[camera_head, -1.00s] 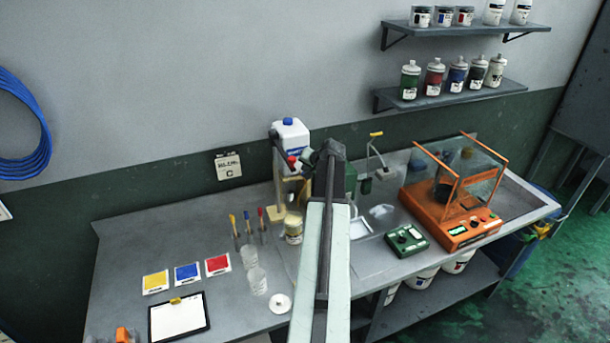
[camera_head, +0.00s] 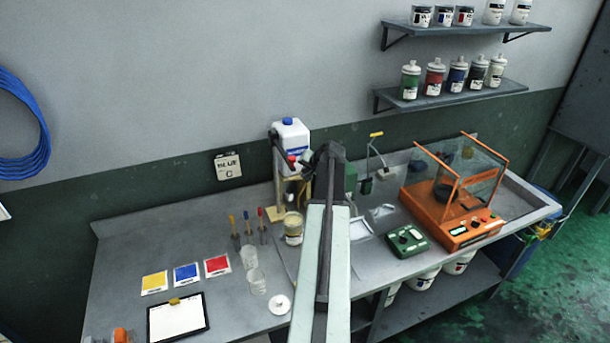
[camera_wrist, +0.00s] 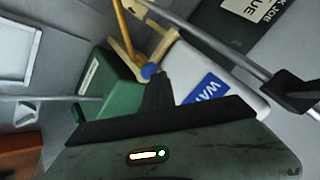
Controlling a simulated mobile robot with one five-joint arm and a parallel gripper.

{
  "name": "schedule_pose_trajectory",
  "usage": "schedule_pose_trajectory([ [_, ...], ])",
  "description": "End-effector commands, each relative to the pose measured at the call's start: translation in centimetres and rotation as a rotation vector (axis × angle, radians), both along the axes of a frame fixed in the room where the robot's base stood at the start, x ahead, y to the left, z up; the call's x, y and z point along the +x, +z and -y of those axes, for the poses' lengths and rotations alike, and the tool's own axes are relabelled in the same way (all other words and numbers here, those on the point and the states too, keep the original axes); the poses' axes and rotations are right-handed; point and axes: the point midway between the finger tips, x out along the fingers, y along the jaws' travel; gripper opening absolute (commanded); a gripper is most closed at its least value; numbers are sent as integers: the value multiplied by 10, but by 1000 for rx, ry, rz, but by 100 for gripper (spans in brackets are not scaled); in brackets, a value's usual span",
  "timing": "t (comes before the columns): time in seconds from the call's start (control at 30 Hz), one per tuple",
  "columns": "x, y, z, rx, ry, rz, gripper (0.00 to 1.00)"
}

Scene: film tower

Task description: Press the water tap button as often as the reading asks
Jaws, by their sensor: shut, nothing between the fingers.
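The white water container (camera_head: 292,134) with a blue cap stands on a wooden stand at the back of the bench. In the wrist view its side (camera_wrist: 240,90) carries a blue label, cut off after "WA". A small red part (camera_head: 291,159) shows at its front; I cannot tell if it is the tap button. My gripper (camera_wrist: 154,82) is shut and empty. Its dark tip lies in line with a small blue round part (camera_wrist: 150,71); contact cannot be told. In the head view my arm hides much of this area. No reading is legible.
A green box (camera_wrist: 112,85) stands beside the container. A green device (camera_head: 407,240) and an orange glass-sided balance (camera_head: 450,228) are to the right.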

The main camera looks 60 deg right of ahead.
Motion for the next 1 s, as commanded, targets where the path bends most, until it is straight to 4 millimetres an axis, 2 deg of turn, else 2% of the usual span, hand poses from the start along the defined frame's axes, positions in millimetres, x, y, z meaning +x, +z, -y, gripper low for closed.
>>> schedule_pose_trajectory([
  [0.47, 0, -2, 0, 1, 1, 0, 0],
  [0.8, 0, 18, 0, 1, 1, 0, 0],
  [1.0, 0, 18, 0, 1, 1, 0, 0],
])
